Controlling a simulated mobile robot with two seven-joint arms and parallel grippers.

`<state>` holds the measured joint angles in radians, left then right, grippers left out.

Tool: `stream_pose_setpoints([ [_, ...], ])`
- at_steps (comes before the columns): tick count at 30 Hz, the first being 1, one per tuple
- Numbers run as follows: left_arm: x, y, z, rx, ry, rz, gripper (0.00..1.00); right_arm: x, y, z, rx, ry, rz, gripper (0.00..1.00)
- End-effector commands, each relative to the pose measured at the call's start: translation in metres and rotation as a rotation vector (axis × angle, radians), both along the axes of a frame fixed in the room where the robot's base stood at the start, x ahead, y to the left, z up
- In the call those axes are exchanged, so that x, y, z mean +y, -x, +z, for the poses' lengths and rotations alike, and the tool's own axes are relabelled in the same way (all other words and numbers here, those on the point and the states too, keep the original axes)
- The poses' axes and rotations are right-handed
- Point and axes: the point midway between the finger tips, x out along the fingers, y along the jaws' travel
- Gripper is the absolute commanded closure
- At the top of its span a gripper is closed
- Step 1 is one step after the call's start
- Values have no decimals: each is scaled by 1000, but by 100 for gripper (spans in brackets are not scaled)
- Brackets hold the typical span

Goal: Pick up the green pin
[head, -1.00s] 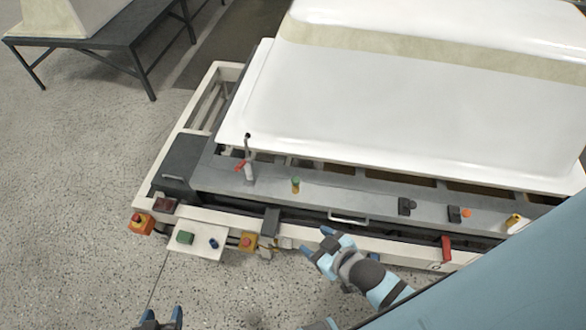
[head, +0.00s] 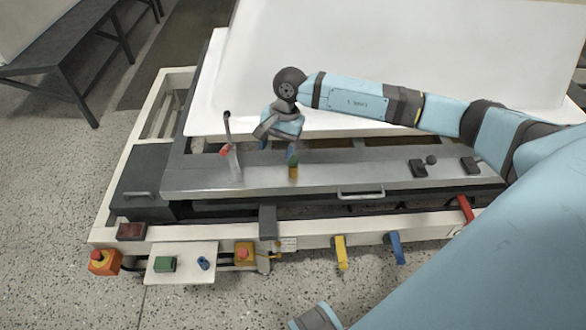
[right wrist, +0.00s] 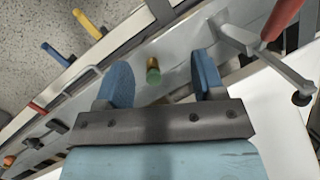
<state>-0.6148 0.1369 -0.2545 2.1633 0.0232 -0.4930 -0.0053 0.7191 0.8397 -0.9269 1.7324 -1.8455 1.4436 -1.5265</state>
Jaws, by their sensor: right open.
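The green pin (head: 294,165), with a green top and a yellowish lower part, stands on the grey metal rail (head: 340,177) in front of the white tub shell. In the right wrist view, the pin (right wrist: 153,72) shows between the two blue fingers, with a gap on each side. My right gripper (head: 279,148) is at the pin, reaching in from the right over the shell. It is open, and its fingers (right wrist: 162,66) are apart and empty. My left gripper is not in view.
The white shell (head: 350,45) lies behind. Dark blocks (head: 418,168) sit further right.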

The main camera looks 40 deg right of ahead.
Motion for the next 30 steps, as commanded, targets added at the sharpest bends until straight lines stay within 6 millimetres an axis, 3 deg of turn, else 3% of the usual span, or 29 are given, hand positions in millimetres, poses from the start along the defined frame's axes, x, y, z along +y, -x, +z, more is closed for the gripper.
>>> stream_pose_setpoints([
  [1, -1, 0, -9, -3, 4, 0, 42, -25, -10, -3, -30, 97, 36, 37],
  [3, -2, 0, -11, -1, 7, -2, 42, -50, -18, 2, -50, 197, 76, 37],
  [7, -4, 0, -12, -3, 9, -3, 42, -72, -23, 4, -59, 286, 109, 37],
  [18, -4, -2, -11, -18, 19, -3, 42, -73, -24, -61, -58, 294, 112, 37],
  [30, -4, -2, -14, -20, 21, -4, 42, -72, -29, -92, -59, 291, 112, 37],
])
